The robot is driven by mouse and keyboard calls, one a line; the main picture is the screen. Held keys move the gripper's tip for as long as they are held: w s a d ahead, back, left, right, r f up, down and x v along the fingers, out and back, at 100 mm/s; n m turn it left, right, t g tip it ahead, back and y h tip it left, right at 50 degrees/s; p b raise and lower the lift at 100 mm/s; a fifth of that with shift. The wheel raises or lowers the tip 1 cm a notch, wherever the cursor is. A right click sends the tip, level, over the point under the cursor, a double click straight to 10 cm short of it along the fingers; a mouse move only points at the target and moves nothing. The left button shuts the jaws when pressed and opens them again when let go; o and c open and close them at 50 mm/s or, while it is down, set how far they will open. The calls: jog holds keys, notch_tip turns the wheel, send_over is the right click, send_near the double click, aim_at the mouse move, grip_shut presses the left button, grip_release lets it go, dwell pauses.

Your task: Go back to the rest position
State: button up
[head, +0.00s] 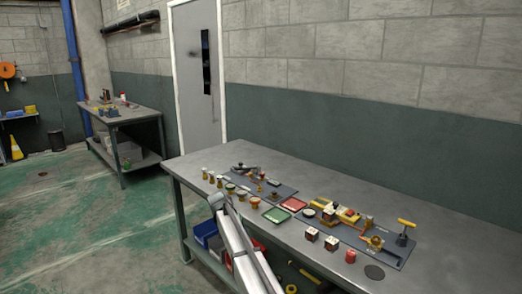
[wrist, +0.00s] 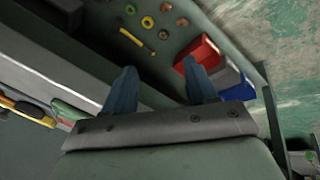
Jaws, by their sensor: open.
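My gripper (wrist: 158,84) shows in the wrist view with two blue fingers spread apart and nothing between them. It is beside the workbench edge, with the lower shelf in view beyond the fingers. In the head view my pale arm rises at the front edge of the grey workbench (head: 440,235); the fingers cannot be made out clearly there. On the bench are a dark board with brass fittings (head: 285,190) and a second dark board with a yellow-handled valve (head: 405,232).
Below, a red bin (wrist: 198,52) and a blue bin (wrist: 238,91) stand on the shelf. The bench's right rear is clear.

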jog(key=s+d+f+g, duration=0.2)
jog(key=s+d+f, duration=0.5)
jog(key=s+f, duration=0.35)
jog(key=s+d+f+g+y, duration=0.1)
jog(key=s+d+f, duration=0.5)
jog(key=s+f, duration=0.4)
jog(key=s+d+f+g, duration=0.2)
jog(key=s+d+f, duration=0.5)
jog(key=s+f, duration=0.3)
jog(key=s+d+f+g+y, duration=0.1)
jog(key=s+d+f, duration=0.1)
jog(key=s, duration=0.9)
jog(key=s+d+f+g, duration=0.2)
jog(key=s+f, duration=0.2)
jog(key=s, duration=0.8)
jog(key=s+d+f+g+y, duration=0.1)
jog(key=s+d+f, duration=0.1)
jog(key=s, duration=1)
jog(key=shift+s+d+f+y, duration=0.15)
jog(key=shift+d+f+y, duration=0.15)
jog(key=shift+d+f, duration=0.15)
jog(key=shift+c, duration=0.3)
